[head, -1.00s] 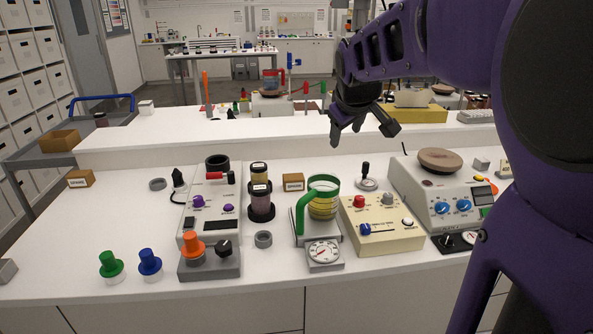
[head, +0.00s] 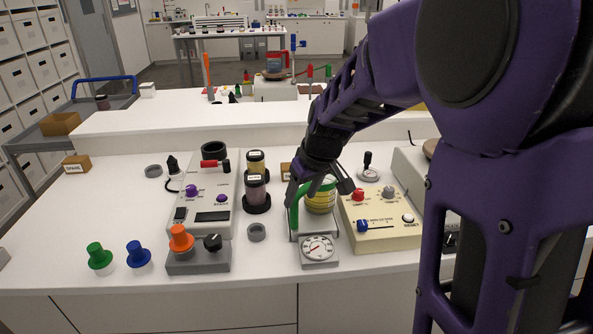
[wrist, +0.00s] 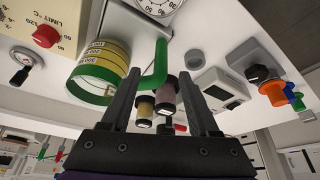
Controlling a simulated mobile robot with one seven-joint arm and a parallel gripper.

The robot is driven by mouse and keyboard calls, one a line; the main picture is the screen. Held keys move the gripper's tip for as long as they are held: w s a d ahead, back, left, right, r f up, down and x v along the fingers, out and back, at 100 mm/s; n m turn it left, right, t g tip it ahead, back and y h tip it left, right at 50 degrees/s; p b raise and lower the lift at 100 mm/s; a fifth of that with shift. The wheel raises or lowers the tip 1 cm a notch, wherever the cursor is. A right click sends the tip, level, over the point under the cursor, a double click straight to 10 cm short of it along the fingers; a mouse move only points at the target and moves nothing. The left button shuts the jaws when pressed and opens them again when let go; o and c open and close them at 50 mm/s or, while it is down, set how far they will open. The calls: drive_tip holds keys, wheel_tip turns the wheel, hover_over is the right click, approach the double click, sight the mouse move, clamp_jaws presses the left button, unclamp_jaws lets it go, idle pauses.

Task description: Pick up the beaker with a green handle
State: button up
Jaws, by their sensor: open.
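The beaker (head: 321,200) has a green handle (head: 294,216) on its left side, a green rim and yellow contents. It stands upright on a small scale with a round dial (head: 318,248). My gripper (head: 318,188) is open and over the beaker, hiding part of its top. In the wrist view the handle (wrist: 159,66) shows between my two fingers (wrist: 160,75). The beaker's body (wrist: 101,70) is left of the left finger there, partly hidden by it. I cannot tell whether the fingertips touch anything.
A cream box with a red knob (head: 380,226) stands close right of the beaker. Dark-lidded jars (head: 256,190) stand to its left, beyond a grey ring (head: 257,232).

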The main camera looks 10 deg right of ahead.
sight(297, 210)
drive_tip(key=x, duration=0.3)
drive_tip(key=shift+s+x, duration=0.15)
drive_tip(key=shift+x, duration=1.2)
drive_tip(key=shift+s+x, duration=0.15)
drive_tip(key=shift+x, duration=1.2)
clamp_jaws()
